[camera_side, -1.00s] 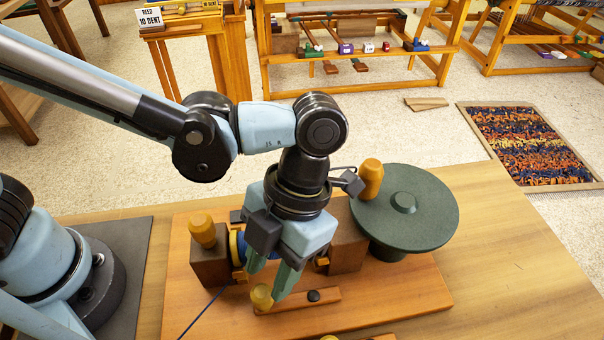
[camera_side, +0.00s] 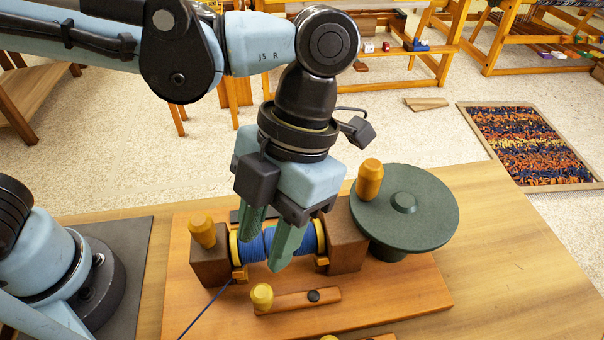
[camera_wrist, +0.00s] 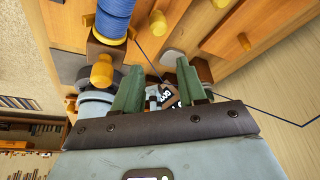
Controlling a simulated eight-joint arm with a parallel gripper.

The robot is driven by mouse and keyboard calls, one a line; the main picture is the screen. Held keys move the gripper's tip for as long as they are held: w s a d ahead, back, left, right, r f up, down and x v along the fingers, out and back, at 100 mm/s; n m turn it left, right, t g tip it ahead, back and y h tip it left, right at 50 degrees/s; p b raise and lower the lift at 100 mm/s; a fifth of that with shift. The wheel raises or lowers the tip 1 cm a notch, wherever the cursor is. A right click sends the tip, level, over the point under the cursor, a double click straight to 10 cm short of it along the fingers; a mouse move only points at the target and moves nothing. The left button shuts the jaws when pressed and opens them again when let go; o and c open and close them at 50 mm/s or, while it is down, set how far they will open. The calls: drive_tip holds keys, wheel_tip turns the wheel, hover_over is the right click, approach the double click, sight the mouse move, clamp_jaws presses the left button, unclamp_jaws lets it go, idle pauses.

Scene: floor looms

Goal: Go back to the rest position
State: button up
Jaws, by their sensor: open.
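My gripper (camera_side: 268,244) points down above the wooden winder board (camera_side: 370,307), with its two green fingers apart and nothing between them. Behind and below the fingers, the bobbin of blue thread (camera_side: 308,238) lies between two brown wooden blocks, its yellow end rims showing. The fingers hide part of the bobbin. In the wrist view my gripper (camera_wrist: 155,80) shows its fingers spread, and the blue bobbin (camera_wrist: 114,8) is at the top left. A wooden lever with a yellow knob (camera_side: 262,295) lies on the board in front of the bobbin.
A dark green wheel (camera_side: 425,215) with an orange handle (camera_side: 370,178) stands right of the bobbin. A blue thread (camera_side: 205,310) runs from the bobbin to the front left. Floor looms (camera_side: 440,75) and a woven rug (camera_side: 530,145) are behind. The table's right side is clear.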

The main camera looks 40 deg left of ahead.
drive_tip(key=w+a+m+t, duration=0.3)
drive_tip(key=a+m, duration=0.5)
drive_tip(key=m, duration=0.3)
drive_tip(key=w+a+f+m+t, duration=0.1)
drive_tip(key=w+a+m+t, duration=0.2)
drive_tip(key=a+m, duration=0.6)
drive_tip(key=w+a+f+m+t, duration=0.1)
drive_tip(key=w+a+m+t, duration=0.3)
drive_tip(key=a+m, duration=0.5)
drive_tip(key=shift+a+m+t+h, duration=0.25)
drive_tip(key=shift+m+t, duration=0.55)
drive_tip(key=shift+m, duration=1.8)
drive_tip(key=shift+w, duration=0.1)
